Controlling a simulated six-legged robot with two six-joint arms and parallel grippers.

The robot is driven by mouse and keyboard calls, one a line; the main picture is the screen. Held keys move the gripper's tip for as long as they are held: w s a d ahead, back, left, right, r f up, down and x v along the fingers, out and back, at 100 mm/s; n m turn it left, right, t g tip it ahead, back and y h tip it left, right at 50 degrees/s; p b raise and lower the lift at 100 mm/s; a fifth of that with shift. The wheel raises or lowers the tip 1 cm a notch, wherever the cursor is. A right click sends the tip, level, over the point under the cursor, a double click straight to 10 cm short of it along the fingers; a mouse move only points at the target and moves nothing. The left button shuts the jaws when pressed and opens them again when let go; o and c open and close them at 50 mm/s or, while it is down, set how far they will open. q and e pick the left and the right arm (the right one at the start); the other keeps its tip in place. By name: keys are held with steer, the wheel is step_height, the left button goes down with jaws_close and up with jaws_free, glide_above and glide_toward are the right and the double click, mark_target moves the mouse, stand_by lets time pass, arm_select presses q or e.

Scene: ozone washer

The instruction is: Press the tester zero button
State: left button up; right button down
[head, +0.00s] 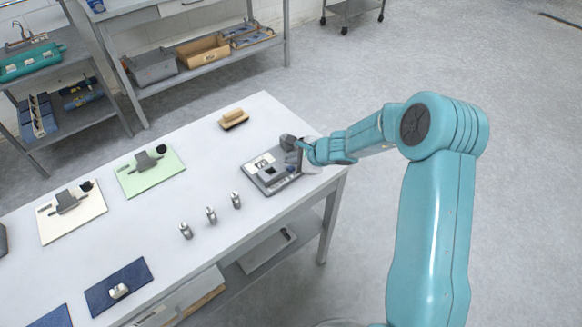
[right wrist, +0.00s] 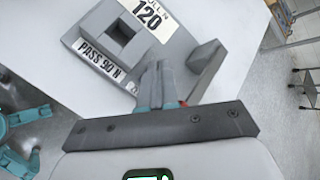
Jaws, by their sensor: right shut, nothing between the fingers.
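The tester (head: 268,180) is a flat grey device with a light plate and a dark square, near the right end of the table. A grey block (head: 288,142) rises at its back right corner. In the right wrist view the tester (right wrist: 127,35) carries labels reading "120" and "PASS 90 N". My right gripper (head: 303,150) is at the tester's right side, close to the block. In the right wrist view the right gripper (right wrist: 160,72) is shut and empty, its tips near the tester's edge. I cannot tell whether they touch. A small red spot shows beside the fingers. No zero button can be made out clearly.
A wooden-topped brush (head: 233,119) lies behind the tester. Several small metal pieces (head: 211,215) stand in front-left of it. A green mat (head: 150,171) and a white mat (head: 71,212) hold fixtures. A blue mat (head: 128,273) lies at the front.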

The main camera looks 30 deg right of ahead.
mark_target(293, 170)
stand_by(0.8)
steer(key=shift+f+b, duration=0.45)
steer(key=shift+b, duration=0.15)
steer(key=shift+f+b, duration=0.45)
steer(key=shift+b, duration=0.15)
stand_by(0.5)
steer(key=shift+r, duration=0.1)
steer(key=shift+r+p, duration=0.7)
steer(key=shift+r, duration=0.1)
step_height(293, 170, up, 5)
steer(key=p, duration=0.4)
steer(key=shift+r, duration=0.1)
stand_by(0.4)
